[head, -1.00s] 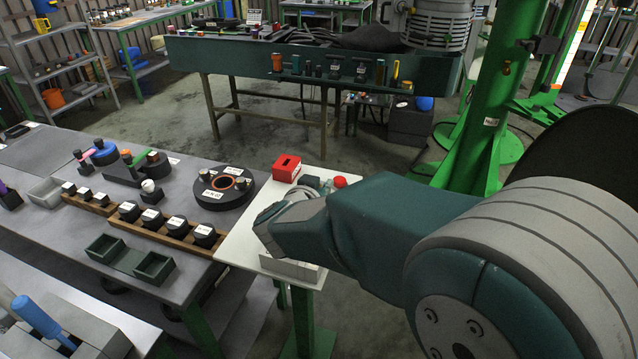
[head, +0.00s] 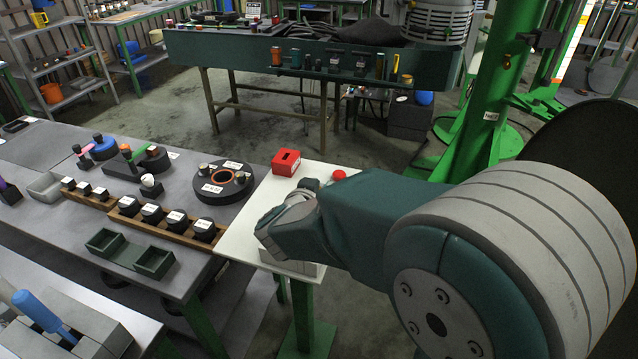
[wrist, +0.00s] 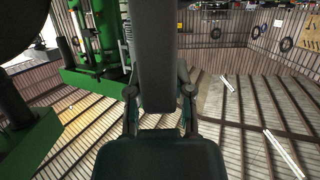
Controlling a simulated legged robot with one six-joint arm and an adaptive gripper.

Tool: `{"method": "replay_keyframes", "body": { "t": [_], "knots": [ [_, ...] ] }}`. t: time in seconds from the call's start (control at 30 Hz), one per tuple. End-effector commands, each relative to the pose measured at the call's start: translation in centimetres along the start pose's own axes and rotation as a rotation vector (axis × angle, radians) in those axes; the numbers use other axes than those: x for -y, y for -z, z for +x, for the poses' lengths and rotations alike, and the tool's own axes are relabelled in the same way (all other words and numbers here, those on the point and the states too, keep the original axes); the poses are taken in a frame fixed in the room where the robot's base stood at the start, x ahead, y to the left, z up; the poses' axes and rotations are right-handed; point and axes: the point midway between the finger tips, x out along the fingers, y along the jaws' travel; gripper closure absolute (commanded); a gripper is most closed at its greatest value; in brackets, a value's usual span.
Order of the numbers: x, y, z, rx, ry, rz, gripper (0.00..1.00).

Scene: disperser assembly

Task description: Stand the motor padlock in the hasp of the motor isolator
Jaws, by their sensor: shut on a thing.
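In the wrist view my gripper (wrist: 160,92) has its two fingers closed on either side of a long dark grey bar-like thing (wrist: 156,50). I cannot tell from its shape whether this is the motor padlock. In the head view my wrist is over the small white table, and my gripper's fingers are hidden there. A red round part (head: 339,174) shows just behind my arm on that table. I cannot tell whether it belongs to the motor isolator. No hasp can be made out.
A red box with a dark slot (head: 286,162) stands at the back of the white table (head: 245,237). Left of it, the grey bench (head: 110,210) carries a black round fixture (head: 222,184), a wooden rack (head: 165,228) and green trays (head: 130,254). A green column (head: 487,110) stands behind my arm.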

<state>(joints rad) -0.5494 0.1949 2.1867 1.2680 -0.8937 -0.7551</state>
Motion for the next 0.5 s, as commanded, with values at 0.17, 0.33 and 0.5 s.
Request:
{"method": "replay_keyframes", "body": {
  "t": [0.17,0.33,0.5],
  "knots": [
    [0.01,-0.34,0.12,-0.001,0.0,-0.001,1.0],
    [0.02,-0.7,0.23,-0.001,0.0,-0.001,1.0],
    [0.01,-1.05,0.35,-0.001,-0.001,0.0,1.0]
  ]
}}
